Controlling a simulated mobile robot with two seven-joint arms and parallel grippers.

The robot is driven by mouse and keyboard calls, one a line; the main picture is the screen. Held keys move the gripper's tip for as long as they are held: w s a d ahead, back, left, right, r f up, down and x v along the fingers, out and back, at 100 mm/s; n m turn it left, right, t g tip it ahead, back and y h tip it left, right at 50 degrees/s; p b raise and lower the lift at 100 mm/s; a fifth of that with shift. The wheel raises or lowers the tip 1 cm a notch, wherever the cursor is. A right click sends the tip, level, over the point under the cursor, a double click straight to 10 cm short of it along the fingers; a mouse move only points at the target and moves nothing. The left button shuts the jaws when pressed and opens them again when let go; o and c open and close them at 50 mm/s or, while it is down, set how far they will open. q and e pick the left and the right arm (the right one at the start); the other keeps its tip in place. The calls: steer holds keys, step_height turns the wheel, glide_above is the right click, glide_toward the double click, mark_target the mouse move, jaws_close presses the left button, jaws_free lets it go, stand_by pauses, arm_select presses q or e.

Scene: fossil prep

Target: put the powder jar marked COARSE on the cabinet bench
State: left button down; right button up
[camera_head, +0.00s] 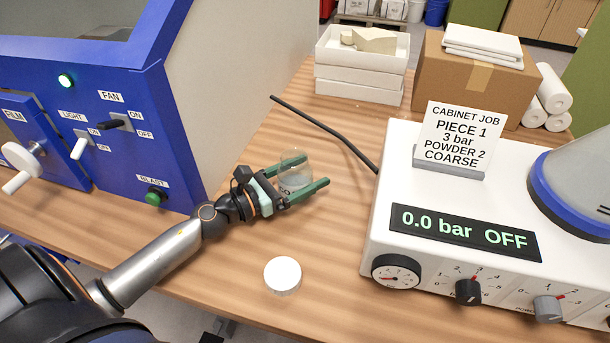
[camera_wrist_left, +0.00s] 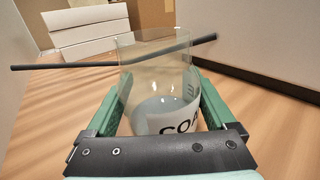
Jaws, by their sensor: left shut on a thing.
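The powder jar (camera_head: 295,172) is a clear open glass with pale powder low inside. A round white lid (camera_head: 283,275) lies on the bench in front of the gripper. My right gripper is not in view.
The blue cabinet (camera_head: 130,90) stands at left. A white control unit (camera_head: 390,220) with a card reading "POWDER 2 COARSE" stands at right. A black hose (camera_head: 325,130) crosses behind the jar. White trays (camera_head: 330,85) and a cardboard box (camera_head: 470,80) are at the back.

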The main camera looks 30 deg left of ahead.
mark_target(280, 187)
arm_select(q)
steer(key=shift+f+b, duration=0.2)
steer(key=shift+b, duration=0.1)
jaws_free()
steer(key=shift+r, duration=0.1)
steer(key=shift+r, duration=0.1)
steer(key=b+v, duration=0.2)
steer(key=v, duration=0.4)
steer(key=shift+s+a, duration=0.15)
steer(key=shift+s, duration=0.15)
steer(key=shift+s+a+r, duration=0.1)
steer(key=shift+s+a, duration=0.1)
steer(key=shift+s, duration=0.2)
